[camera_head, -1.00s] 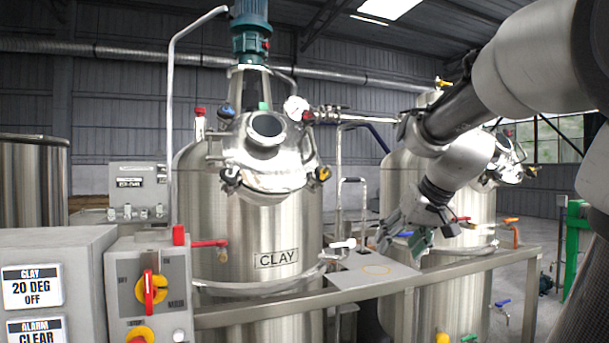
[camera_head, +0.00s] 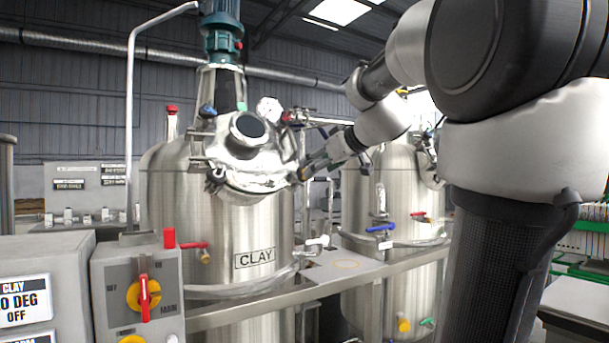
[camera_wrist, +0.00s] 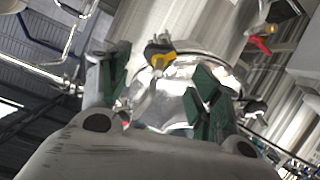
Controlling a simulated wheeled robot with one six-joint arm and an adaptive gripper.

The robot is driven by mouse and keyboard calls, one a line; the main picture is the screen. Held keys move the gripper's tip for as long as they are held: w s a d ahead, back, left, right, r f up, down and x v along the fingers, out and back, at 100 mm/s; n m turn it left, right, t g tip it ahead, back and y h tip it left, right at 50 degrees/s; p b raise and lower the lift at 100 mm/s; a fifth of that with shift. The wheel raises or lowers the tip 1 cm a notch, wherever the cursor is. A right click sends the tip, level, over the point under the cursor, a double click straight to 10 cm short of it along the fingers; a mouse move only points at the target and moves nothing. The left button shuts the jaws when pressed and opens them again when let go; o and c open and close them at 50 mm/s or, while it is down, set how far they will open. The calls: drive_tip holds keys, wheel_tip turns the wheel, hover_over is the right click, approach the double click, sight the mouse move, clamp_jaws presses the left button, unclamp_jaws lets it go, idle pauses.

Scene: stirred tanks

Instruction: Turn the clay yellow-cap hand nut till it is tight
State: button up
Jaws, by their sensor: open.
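The clay tank (camera_head: 215,220) stands left of centre in the head view, with its CLAY label on the front. The yellow-cap hand nut (camera_wrist: 160,55) shows in the wrist view as a black knob with a yellow cap at the rim of the shiny lid. It lies between the lines of my two green-padded fingers, slightly beyond their tips. My gripper (camera_wrist: 160,72) is open and empty. In the head view my gripper (camera_head: 306,172) is at the right edge of the clay tank's lid and hides most of the nut. I cannot tell whether a finger touches it.
A second tank (camera_head: 405,185) stands behind right. A rail (camera_head: 330,285) crosses in front. A control box (camera_head: 138,290) is at left.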

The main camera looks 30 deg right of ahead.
drive_tip(key=x, duration=0.7)
drive_tip(key=shift+s, duration=0.1)
drive_tip(key=c, duration=1)
